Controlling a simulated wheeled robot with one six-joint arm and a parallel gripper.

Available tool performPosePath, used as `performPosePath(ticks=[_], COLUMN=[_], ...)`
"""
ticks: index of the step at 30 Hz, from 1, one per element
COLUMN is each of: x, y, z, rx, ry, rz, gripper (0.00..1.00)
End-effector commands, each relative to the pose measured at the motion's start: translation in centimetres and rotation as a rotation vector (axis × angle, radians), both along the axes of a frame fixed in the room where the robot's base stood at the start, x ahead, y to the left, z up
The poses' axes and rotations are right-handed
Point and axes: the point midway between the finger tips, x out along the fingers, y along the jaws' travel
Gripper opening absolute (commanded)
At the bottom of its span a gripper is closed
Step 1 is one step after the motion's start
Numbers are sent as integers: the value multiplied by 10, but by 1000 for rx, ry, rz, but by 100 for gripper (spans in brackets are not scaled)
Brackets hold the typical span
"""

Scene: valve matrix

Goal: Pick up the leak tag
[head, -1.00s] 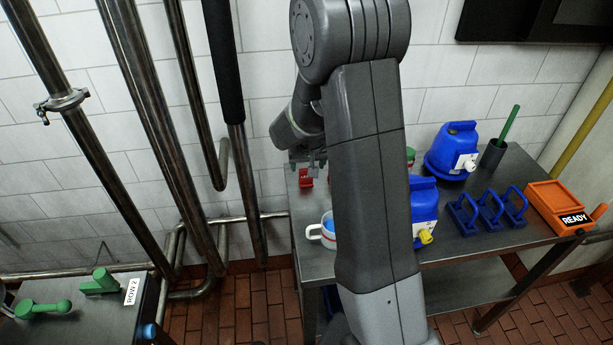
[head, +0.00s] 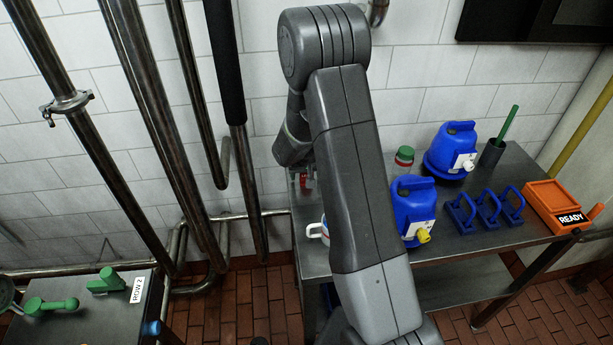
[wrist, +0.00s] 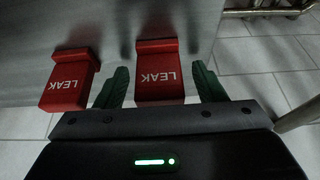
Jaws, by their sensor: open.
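Two red leak tags with white LEAK lettering stand side by side on the metal table in the wrist view. One leak tag (wrist: 158,78) lies between the two green fingers of my gripper (wrist: 162,88), with a gap visible on each side. The other leak tag (wrist: 68,82) is outside the fingers, to the left. My gripper is open. In the head view my gripper (head: 302,170) is low over the table's back left corner, and a bit of red tag (head: 305,181) shows by it. My arm hides much there.
A white mug (head: 318,231) stands close by, partly behind my arm. Blue jugs (head: 412,212), a green-lidded jar (head: 404,158), blue holders (head: 490,212) and an orange READY box (head: 556,204) stand further right. Steel pipes and a tiled wall are at left and behind.

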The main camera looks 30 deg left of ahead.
Motion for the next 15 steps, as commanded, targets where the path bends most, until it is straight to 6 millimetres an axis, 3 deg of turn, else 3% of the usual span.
performPosePath(ticks=[2,9,15], x=[0,0,0], y=[0,0,0], z=[0,0,0], rx=[0,0,0], ry=[0,0,0], rz=[0,0,0], gripper=[64,16,16])
